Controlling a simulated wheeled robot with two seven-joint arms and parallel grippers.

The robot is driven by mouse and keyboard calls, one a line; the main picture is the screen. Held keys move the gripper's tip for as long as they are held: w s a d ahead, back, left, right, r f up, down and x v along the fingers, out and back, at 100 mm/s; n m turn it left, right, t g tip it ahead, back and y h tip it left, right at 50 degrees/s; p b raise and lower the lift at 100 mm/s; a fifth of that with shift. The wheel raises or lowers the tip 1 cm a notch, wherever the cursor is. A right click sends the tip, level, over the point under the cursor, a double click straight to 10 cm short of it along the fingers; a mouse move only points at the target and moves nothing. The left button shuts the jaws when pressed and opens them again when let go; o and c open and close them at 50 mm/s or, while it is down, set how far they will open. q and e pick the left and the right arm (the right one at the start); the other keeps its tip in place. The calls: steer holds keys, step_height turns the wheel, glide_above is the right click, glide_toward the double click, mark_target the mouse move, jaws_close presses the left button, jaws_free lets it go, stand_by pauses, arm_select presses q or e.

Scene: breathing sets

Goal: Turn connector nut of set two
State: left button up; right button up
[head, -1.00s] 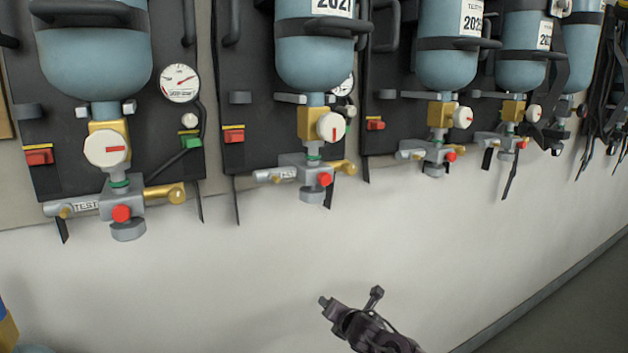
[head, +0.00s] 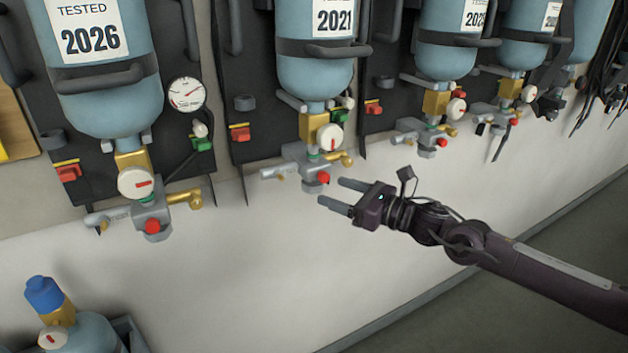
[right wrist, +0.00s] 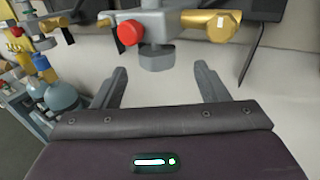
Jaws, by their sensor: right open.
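Set two appears to be the second from the left, with a blue cylinder (head: 316,68) labelled 2021. Under it hangs a grey connector block (head: 300,168) with a red knob (head: 323,178) and gold fittings. A grey connector nut (right wrist: 157,57) is at the bottom of the block in the right wrist view, beside the red knob (right wrist: 130,33). My right gripper (head: 331,192) is open and empty, just below and right of the block, its fingers pointing at the wall. In the right wrist view the nut is ahead, above the gap between the fingertips. My left gripper is out of view.
Set one (head: 105,75), labelled 2026, hangs to the left and further sets hang to the right. A blue-capped cylinder (head: 45,293) stands low at the left. The white wall (head: 260,270) below the sets is bare.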

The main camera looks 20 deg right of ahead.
mark_target(323, 188)
steer(key=p+x, duration=0.1)
steer(key=x, duration=0.1)
steer(key=p+x, duration=0.1)
steer(key=x, duration=0.2)
steer(key=shift+w+a+r, duration=0.2)
steer(key=shift+w+a+f, duration=0.15)
steer(key=shift+w+a, duration=0.2)
steer(key=shift+w, duration=0.1)
steer(key=shift+c, duration=0.4)
